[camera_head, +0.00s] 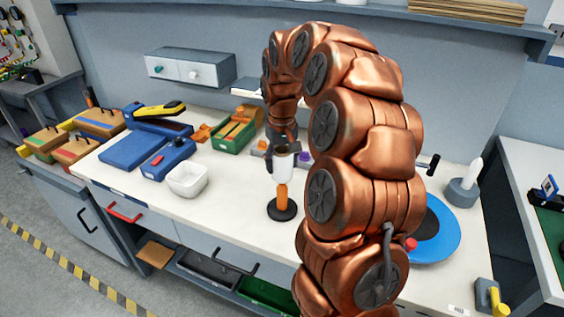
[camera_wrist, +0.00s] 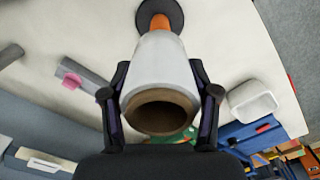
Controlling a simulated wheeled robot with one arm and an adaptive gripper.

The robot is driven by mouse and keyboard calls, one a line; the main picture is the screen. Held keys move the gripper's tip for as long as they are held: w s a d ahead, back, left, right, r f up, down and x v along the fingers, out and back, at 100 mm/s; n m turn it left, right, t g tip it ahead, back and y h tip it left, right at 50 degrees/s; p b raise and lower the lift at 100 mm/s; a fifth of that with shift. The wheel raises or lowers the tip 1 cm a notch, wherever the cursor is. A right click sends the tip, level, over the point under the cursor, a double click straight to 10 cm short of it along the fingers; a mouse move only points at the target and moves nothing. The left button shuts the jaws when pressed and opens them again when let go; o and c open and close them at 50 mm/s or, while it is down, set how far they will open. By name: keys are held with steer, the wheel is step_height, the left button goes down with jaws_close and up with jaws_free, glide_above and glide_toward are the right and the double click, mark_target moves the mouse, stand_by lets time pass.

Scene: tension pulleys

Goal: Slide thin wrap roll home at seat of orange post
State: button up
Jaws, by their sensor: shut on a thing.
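The thin wrap roll (camera_head: 284,163) is white with a brown core, and it stands roughly upright above the bench. It also shows in the wrist view (camera_wrist: 160,62), with its open core end toward the camera. My gripper (camera_wrist: 160,78) is shut on the roll, with one finger on each side; in the head view my gripper (camera_head: 283,146) is at the roll's upper part. The orange post (camera_head: 282,195) rises from a round black base (camera_head: 282,210) directly below the roll. The roll's lower end is in line with the post and hides its top. I cannot tell how far the post enters the core.
A white bowl (camera_head: 187,180) stands left of the post, with blue boxes (camera_head: 168,160) beyond it. A green bin (camera_head: 234,136) is behind. A blue disc (camera_head: 436,240) and a grey holder with a white peg (camera_head: 463,191) are at the right. Bench around the base is clear.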

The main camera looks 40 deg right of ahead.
mark_target(282, 193)
steer(key=shift+f, duration=0.3)
steer(key=shift+f+b, duration=0.95)
steer(key=shift+f, duration=0.15)
steer(key=shift+f+b, duration=0.45)
steer(key=shift+b, duration=0.1)
stand_by(0.7)
steer(key=shift+f+b, duration=0.45)
steer(key=shift+f, duration=0.25)
steer(key=shift+f+b, duration=0.75)
steer(key=shift+f, duration=0.15)
stand_by(0.7)
steer(key=shift+f, duration=0.35)
steer(key=shift+f+b, duration=0.9)
stand_by(0.7)
steer(key=shift+f, duration=0.35)
steer(key=shift+f+b, duration=0.55)
steer(key=shift+f, duration=0.2)
